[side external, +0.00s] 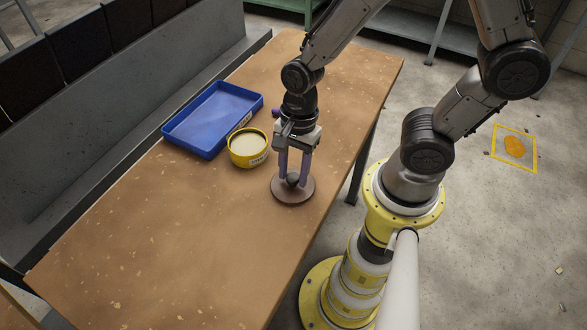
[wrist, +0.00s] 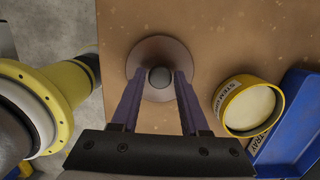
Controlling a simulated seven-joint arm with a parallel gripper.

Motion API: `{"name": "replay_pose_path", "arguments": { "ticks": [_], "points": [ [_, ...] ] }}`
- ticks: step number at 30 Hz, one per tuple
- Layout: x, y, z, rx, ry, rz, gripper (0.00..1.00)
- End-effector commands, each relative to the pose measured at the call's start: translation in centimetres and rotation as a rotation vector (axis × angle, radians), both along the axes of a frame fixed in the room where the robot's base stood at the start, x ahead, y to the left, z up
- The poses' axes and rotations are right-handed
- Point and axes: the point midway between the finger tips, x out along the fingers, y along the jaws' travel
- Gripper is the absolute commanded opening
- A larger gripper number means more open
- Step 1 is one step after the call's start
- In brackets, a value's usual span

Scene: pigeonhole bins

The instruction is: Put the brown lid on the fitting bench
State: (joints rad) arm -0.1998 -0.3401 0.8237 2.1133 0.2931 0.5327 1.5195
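The brown lid (side external: 280,193) is a flat round disc with a dark round knob (side external: 293,179) at its centre. It looks flat on the wooden bench top (side external: 180,225), near the bench's right edge. In the wrist view the lid (wrist: 159,46) shows from above, with its knob (wrist: 160,77) in the middle. My gripper (side external: 293,180) points straight down over the lid, one purple finger on each side of the knob. The fingertips (wrist: 160,76) are very close to the knob; I cannot tell whether they press on it.
A yellow round tub (side external: 248,148) with pale contents and a label stands left of my gripper. A blue tray (side external: 212,120) lies behind it, empty. Dark bins (side external: 75,50) line a grey ledge at the left. The front left of the bench is clear.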

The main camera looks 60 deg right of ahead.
Motion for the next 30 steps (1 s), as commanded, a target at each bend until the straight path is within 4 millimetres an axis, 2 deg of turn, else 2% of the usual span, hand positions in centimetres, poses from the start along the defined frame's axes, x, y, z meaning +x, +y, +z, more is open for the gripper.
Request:
{"name": "replay_pose_path", "arguments": {
  "ticks": [1,3,14,17,30],
  "points": [
    [0.0,0.0,0.0,0.0,0.0,0.0,0.56],
    [0.0,0.0,0.0,0.0,0.0,0.0,0.64],
    [0.0,0.0,0.5,0.0,-0.001,0.002,0.64],
    [0.1,-0.2,1.7,0.001,-0.004,-0.001,0.64],
    [0.1,-1.5,10.1,0.0,-0.005,0.0,0.64]
  ]
}}
